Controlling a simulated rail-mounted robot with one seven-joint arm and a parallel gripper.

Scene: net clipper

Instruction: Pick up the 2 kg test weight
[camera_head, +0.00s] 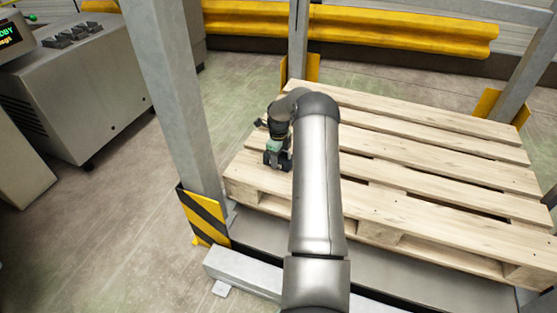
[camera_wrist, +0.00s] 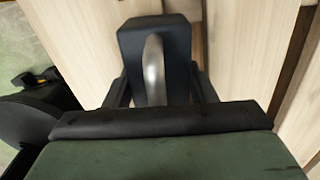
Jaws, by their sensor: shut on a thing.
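The 2 kg test weight (camera_wrist: 130,38) is a dark blue-black block with a rounded silver handle in the wrist view. My gripper (camera_wrist: 160,85) is shut on it, with a dark finger on either side of the block. The exact contact points are hidden. In the camera_head view my gripper (camera_head: 277,158) is low at the near left corner of the wooden pallet (camera_head: 450,228). The weight cannot be told apart from the gripper there. I cannot tell whether it rests on the boards or is lifted.
A grey post (camera_head: 170,80) with a yellow-black guard (camera_head: 204,216) stands just left of the pallet. A yellow barrier (camera_head: 400,28) runs behind. A grey cabinet (camera_head: 90,95) stands at the left. The pallet's right side is clear, with gaps between its boards.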

